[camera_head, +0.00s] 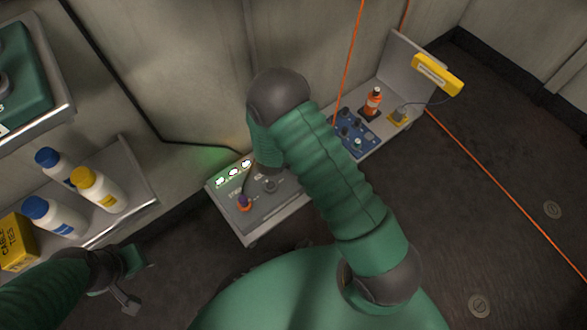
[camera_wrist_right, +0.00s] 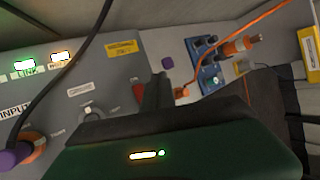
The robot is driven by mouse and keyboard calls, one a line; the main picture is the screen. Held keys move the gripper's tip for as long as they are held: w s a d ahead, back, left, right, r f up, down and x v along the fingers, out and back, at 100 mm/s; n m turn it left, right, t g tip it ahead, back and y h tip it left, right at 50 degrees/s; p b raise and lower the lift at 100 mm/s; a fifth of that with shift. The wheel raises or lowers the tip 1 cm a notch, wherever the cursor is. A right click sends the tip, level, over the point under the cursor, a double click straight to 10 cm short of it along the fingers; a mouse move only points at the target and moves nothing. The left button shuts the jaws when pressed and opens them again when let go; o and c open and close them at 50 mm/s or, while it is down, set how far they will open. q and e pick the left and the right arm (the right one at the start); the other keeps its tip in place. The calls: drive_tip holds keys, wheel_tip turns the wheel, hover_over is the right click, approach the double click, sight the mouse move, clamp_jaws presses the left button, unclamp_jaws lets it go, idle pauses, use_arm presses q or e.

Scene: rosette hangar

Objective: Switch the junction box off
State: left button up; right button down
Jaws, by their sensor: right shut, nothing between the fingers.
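A grey box with a lit panel, which looks like the junction box (camera_head: 250,222), stands against the wall in the head view. Its face fills the left of the wrist view (camera_wrist_right: 60,95), with bright LINK lamps (camera_wrist_right: 25,65), a rotary knob (camera_wrist_right: 93,113) and a purple-and-orange plug (camera_wrist_right: 22,150) at INPUT. A red part (camera_wrist_right: 138,93) shows just left of my fingers. My right gripper (camera_wrist_right: 157,88) is shut and empty, close over the panel; whether it touches is unclear. My right arm hides part of the box in the head view. My left gripper (camera_head: 138,282) is open and empty, lower left.
Shelves at left hold several bottles (camera_head: 99,189) and a yellow box (camera_head: 15,243).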

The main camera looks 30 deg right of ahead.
drive_tip(key=f+b, duration=0.4)
drive_tip(key=f, duration=0.1)
drive_tip(key=s+f+b, duration=0.1)
drive_tip(key=f+b, duration=0.2)
drive_tip(key=shift+s+f, duration=0.1)
drive_tip(key=shift+f, duration=0.15)
drive_tip(key=shift+a+r, duration=0.1)
idle(1.5)
drive_tip(key=shift+f, duration=0.4)
drive_tip(key=shift+s, duration=0.1)
drive_tip(key=shift+s+f+b, duration=0.25)
drive_tip(key=shift+f+b, duration=0.15)
drive_tip(key=shift+b, duration=0.25)
idle(0.4)
drive_tip(key=shift+r, duration=0.1)
